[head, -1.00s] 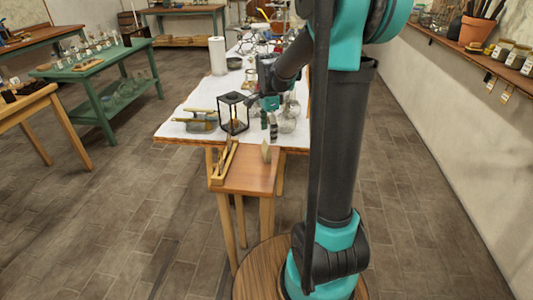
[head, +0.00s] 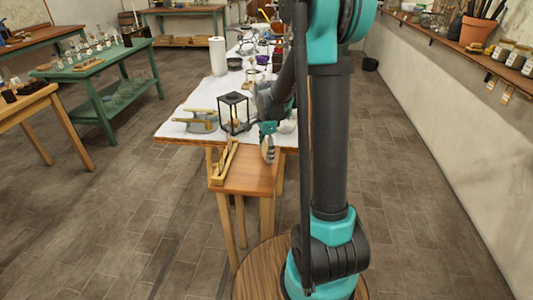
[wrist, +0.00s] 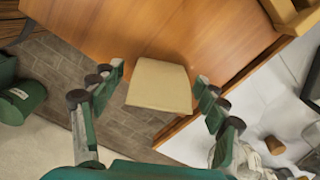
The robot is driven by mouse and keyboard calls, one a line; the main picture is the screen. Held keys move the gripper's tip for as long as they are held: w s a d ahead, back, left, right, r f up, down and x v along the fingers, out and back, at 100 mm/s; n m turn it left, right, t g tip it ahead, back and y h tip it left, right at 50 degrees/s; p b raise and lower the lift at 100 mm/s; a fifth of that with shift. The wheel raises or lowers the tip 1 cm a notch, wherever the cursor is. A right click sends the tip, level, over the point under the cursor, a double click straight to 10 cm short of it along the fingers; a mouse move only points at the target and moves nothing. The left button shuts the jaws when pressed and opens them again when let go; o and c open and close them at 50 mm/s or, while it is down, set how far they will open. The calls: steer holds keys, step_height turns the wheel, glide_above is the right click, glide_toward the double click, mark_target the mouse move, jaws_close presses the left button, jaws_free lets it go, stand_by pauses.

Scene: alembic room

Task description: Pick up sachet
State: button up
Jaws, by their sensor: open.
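The sachet (wrist: 159,84) is a small flat beige packet. In the wrist view it shows near the middle, by the edge of the small wooden table (wrist: 180,30). My gripper (wrist: 158,95) is open, with one finger on each side of the sachet and visible gaps between. In the head view my gripper (head: 268,150) is over the small table (head: 250,180) and hides most or all of the sachet. Whether the fingers touch it cannot be told, but no grip shows.
A wooden rack (head: 224,162) lies along the small table's left side. Behind stands a white-topped table (head: 178,128) with a black lantern (head: 234,113), a brass-coloured device (head: 200,121) and a paper roll (head: 218,56). Open floor lies to the left.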

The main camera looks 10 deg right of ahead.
steer(key=shift+c, duration=0.2)
steer(key=c, duration=1.1)
steer(key=shift+o, duration=0.2)
steer(key=shift+r, duration=0.1)
